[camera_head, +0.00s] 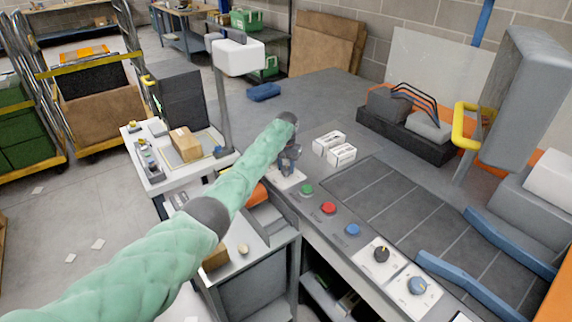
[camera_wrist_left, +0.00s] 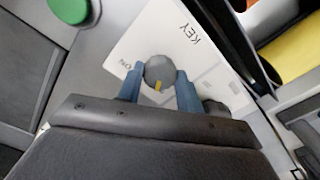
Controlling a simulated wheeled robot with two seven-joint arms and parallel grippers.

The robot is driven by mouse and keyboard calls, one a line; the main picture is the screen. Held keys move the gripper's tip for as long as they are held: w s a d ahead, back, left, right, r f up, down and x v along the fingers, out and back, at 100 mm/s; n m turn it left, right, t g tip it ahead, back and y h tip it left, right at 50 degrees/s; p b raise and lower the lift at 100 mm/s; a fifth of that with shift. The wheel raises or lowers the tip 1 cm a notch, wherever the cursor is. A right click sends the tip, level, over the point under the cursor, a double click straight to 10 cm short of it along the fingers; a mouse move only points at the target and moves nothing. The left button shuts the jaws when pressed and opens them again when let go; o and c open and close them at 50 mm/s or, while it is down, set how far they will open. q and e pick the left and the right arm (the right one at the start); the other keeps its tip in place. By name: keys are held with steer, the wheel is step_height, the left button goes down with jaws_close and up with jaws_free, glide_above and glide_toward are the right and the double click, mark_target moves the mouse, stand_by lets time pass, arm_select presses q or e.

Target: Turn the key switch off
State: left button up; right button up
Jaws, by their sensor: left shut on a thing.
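The key switch (camera_wrist_left: 160,70) is a round grey knob with a yellow mark, on a white plate printed KEY and ON in the left wrist view. The yellow mark points toward the bottom of that picture, while ON is printed to the knob's left. My left gripper (camera_head: 288,162) reaches down over the switch plate (camera_head: 290,183) at the panel's near edge in the head view. Its two blue fingers are shut on the knob, one on each side. In the head view the gripper hides the knob. My right gripper is not in view.
The grey tabletop (camera_head: 325,100) behind is mostly clear.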

arm_select(q)
steer(key=shift+w+r+n+p, duration=0.15)
steer(key=shift+n+p, duration=0.3)
steer(key=shift+n, duration=0.95)
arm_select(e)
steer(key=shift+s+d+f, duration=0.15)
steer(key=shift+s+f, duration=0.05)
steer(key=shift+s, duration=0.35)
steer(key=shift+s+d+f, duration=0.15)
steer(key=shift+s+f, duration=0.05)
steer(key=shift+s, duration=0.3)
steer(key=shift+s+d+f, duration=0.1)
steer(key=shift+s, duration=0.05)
arm_select(q)
steer(key=o, duration=1)
